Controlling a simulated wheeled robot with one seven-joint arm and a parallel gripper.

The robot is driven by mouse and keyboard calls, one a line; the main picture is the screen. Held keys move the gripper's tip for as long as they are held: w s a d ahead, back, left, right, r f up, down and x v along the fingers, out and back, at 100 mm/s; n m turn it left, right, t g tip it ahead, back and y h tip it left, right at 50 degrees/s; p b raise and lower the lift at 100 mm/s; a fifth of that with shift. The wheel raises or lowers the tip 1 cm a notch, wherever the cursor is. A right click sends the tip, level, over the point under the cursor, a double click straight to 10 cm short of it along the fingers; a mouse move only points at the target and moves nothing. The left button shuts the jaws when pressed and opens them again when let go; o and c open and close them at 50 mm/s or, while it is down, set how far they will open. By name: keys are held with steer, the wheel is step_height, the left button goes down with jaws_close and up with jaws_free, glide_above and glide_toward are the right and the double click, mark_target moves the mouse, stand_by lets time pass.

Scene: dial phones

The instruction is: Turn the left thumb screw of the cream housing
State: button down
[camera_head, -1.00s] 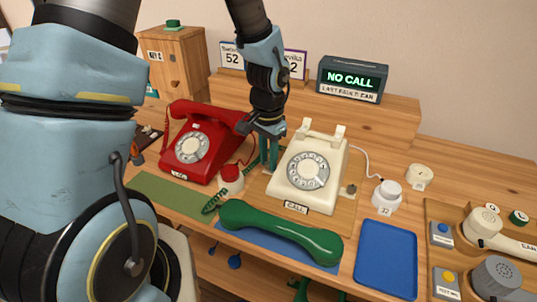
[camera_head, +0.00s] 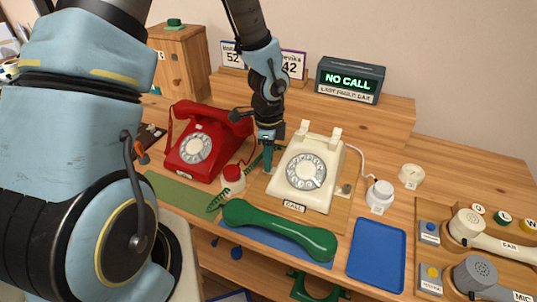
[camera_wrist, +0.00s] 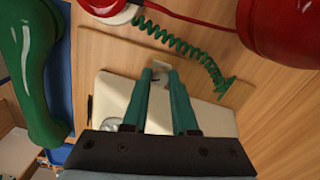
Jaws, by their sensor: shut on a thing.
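The cream housing (camera_head: 301,185) is a dial telephone body, upright on a wooden board, with a silver dial and a "CALL" label. My gripper (camera_head: 267,168) points down at its left side, between it and the red telephone. In the wrist view my teal fingers (camera_wrist: 160,76) are shut on the left thumb screw (camera_wrist: 161,73), a small grey piece showing between the tips. The fingers hide most of it. The housing (camera_wrist: 208,116) lies just behind the fingers in that view. Another thumb screw (camera_head: 346,189) shows at the housing's right side.
The red telephone (camera_head: 190,165) stands close on the left. A red-topped round piece (camera_head: 233,178) and a green coiled cord (camera_head: 217,201) lie near my gripper. A green handset (camera_head: 280,230) lies in front. The blue tray (camera_head: 377,255) is empty.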

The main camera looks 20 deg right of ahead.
steer(key=m+p, duration=0.2)
steer(key=m, duration=0.3)
stand_by(0.5)
steer(key=c, duration=0.7)
jaws_free()
step_height(320, 180, up, 11)
steer(key=shift+f+p, duration=0.1)
steer(key=shift+p, duration=0.4)
